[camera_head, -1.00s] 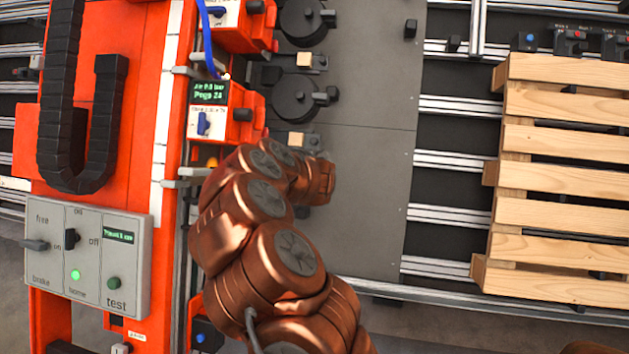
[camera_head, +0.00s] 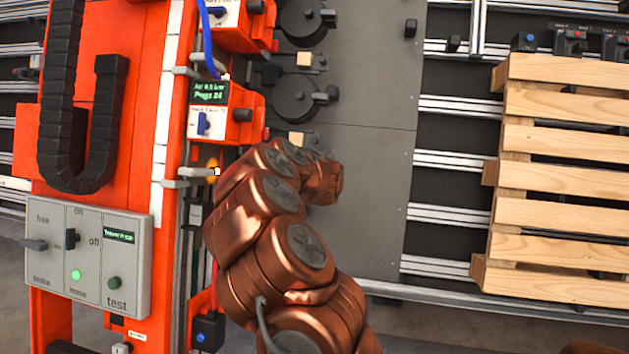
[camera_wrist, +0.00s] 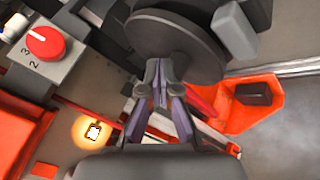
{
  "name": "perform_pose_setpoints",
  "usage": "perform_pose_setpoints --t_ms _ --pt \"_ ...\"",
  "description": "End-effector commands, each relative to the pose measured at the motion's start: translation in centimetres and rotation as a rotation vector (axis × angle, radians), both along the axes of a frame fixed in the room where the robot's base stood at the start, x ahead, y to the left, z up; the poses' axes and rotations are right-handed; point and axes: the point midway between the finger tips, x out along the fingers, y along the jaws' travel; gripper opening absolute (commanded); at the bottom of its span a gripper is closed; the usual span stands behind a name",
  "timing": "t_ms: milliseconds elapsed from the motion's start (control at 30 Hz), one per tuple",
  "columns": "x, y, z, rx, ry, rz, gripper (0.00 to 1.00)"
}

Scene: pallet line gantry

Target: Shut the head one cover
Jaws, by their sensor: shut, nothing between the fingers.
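My gripper (camera_wrist: 160,88) is shut and empty in the wrist view, with its fingertips close to a dark grey disc (camera_wrist: 175,45). I cannot tell if they touch it. An orange angled part (camera_wrist: 252,105) with a dark block on it lies to the right of the fingers. It may be the head one cover, but I cannot tell for sure. In the head view my arm hides my gripper and the place beneath it. An orange head unit (camera_head: 222,110) with a green display stands just above my arm there.
A red knob (camera_wrist: 42,42) on a grey box and a glowing orange lamp (camera_wrist: 93,132) are left of my gripper. In the head view, a control panel (camera_head: 88,258) is at lower left and a wooden pallet (camera_head: 560,180) at right. The grey plate (camera_head: 370,190) between is mostly clear.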

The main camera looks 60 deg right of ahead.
Motion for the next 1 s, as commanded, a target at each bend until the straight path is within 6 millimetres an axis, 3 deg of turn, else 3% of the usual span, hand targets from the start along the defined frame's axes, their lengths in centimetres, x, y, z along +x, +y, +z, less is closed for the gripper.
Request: perform_pose_setpoints --t_ms 567,1000 --pt "-0.4 -2.0 -0.9 -0.001 -0.001 0.002 0.0" --pt "-0.8 -0.9 -0.4 0.001 0.002 -0.001 0.0"
